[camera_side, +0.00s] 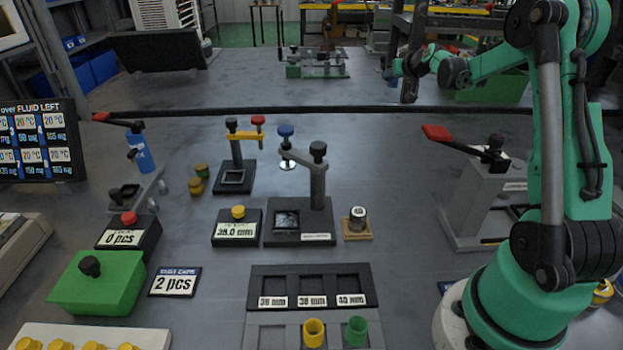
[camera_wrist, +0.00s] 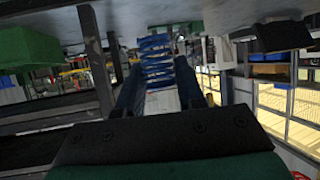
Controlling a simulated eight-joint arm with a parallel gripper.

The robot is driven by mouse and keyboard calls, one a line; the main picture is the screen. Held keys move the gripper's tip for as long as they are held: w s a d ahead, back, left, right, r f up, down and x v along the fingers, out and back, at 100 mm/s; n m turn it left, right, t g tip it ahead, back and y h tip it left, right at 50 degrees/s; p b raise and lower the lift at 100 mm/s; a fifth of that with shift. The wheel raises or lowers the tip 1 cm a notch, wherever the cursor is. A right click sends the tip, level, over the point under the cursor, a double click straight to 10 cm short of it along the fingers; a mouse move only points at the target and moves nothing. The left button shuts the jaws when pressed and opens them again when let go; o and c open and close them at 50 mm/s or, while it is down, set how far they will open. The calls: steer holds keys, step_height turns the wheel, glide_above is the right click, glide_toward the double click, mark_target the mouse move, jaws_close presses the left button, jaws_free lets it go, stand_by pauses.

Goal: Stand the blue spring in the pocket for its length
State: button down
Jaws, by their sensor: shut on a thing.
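The blue spring (camera_wrist: 157,50) stands out between the two fingers of my gripper (camera_wrist: 157,78) in the wrist view, and the gripper is shut on it. In the side view my gripper (camera_side: 402,80) is at the back right, well away from the pockets; the spring is too small to make out clearly there. The black pocket block (camera_side: 312,272) lies at the front centre. Its three pockets look empty, with labels that seem to read 36 mm, 38 mm and 40 mm. The length readout (camera_side: 237,228) seems to read 38.0 mm.
A measuring stand (camera_side: 316,195) with a blue knob stands behind the block. A weight (camera_side: 357,218) sits right of it. Yellow (camera_side: 313,333) and green (camera_side: 356,332) cups stand in front. A lever press (camera_side: 485,190) stands right. A green box (camera_side: 97,283) is left.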

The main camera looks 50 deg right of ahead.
mark_target(384, 139)
step_height(384, 139, down, 14)
steer(key=shift+f, duration=0.15)
steer(key=shift+f, duration=0.1)
stand_by(0.3)
steer(key=c, duration=0.5)
jaws_free()
steer(key=shift+c, duration=0.2)
